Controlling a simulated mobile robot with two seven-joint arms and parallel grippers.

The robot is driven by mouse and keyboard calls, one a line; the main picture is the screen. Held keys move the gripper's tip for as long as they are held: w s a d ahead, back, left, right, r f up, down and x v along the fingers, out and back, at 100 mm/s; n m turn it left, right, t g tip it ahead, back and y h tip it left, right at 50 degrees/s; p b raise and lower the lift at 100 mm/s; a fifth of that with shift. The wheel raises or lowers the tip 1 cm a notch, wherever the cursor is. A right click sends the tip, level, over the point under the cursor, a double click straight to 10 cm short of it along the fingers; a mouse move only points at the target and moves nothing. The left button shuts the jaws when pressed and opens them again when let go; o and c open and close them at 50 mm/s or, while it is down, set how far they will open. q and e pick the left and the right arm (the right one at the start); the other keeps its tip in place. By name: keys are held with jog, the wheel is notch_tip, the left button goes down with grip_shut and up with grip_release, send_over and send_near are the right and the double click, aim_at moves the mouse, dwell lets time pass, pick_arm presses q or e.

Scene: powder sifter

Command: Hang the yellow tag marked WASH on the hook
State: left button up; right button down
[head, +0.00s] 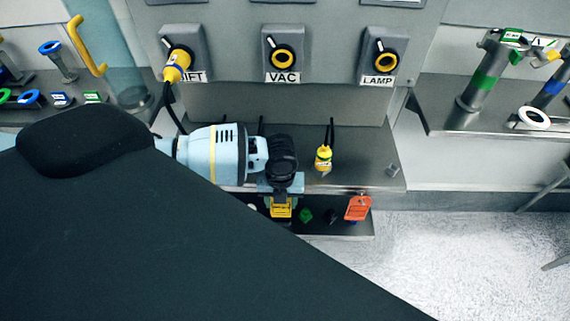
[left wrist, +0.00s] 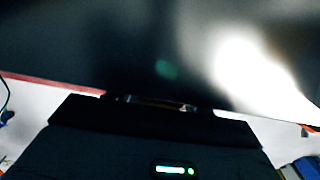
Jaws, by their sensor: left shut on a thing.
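My left gripper (head: 281,192) reaches in from the left, over the front edge of the middle shelf, pointing down. It is shut on a yellow tag (head: 281,209), which shows just below the fingers. The writing on the tag is too small to read. The hook is not clearly seen; the gripper and arm cover part of the lower ledge. In the left wrist view a dark blurred surface fills most of the picture, and the tag cannot be made out. My right gripper is not in view.
An orange tag (head: 357,207) is at the right of the lower ledge (head: 352,226), near a small green piece (head: 305,215). A yellow plug (head: 323,158) stands on the shelf (head: 365,165). Panels with VAC (head: 283,55) and LAMP (head: 381,55) knobs rise behind. Floor is clear at right.

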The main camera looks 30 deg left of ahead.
pick_arm(q)
jog(key=shift+d+r, duration=0.1)
jog(key=shift+d, duration=0.05)
jog(key=shift+s+r, duration=0.1)
jog(key=shift+r, duration=0.05)
jog(key=shift+s, duration=0.1)
jog(key=shift+f, duration=0.3)
jog(key=o, duration=0.8)
jog(key=shift+c, duration=0.2)
jog(key=o, duration=0.4)
jog(key=shift+c, duration=0.2)
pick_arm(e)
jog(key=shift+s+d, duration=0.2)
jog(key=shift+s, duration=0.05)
pick_arm(q)
notch_tip(320, 180, up, 8)
jog(key=shift+f, duration=0.1)
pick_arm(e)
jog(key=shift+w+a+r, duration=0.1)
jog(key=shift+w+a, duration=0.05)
